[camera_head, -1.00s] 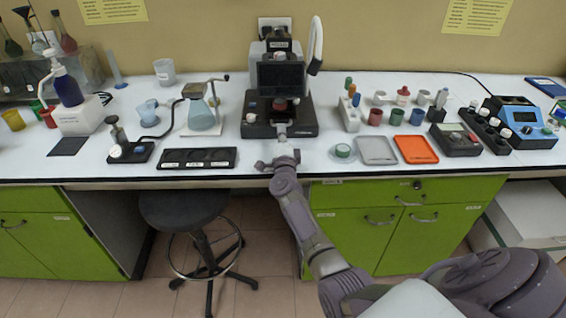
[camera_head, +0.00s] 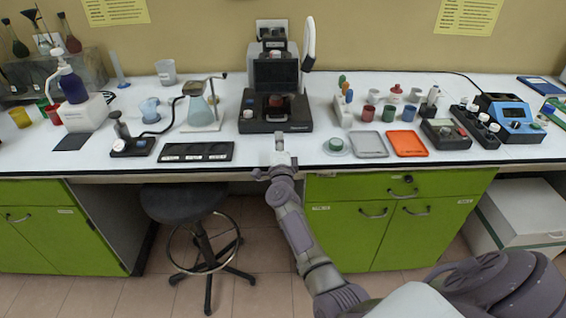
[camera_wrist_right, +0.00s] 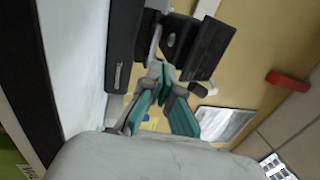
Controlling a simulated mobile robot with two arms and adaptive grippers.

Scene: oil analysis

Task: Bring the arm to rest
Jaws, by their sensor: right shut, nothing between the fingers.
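My right gripper (camera_head: 280,142) is at the front edge of the bench, just in front of the black instrument (camera_head: 275,80). Its arm reaches up from the lower right of the head view. In the right wrist view the green-padded fingers of my right gripper (camera_wrist_right: 162,72) come together at the tips, with nothing between them. Dark parts of the instrument (camera_wrist_right: 200,48) show beyond the fingertips there. The gripper looks apart from the instrument's base. My left gripper is not in view.
The white bench (camera_head: 260,155) carries a black three-well tray (camera_head: 197,151) left of the gripper and a grey tray (camera_head: 369,145) and orange tray (camera_head: 407,144) to its right. A stool (camera_head: 184,203) stands below left. Green cabinets (camera_head: 350,237) lie under the bench.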

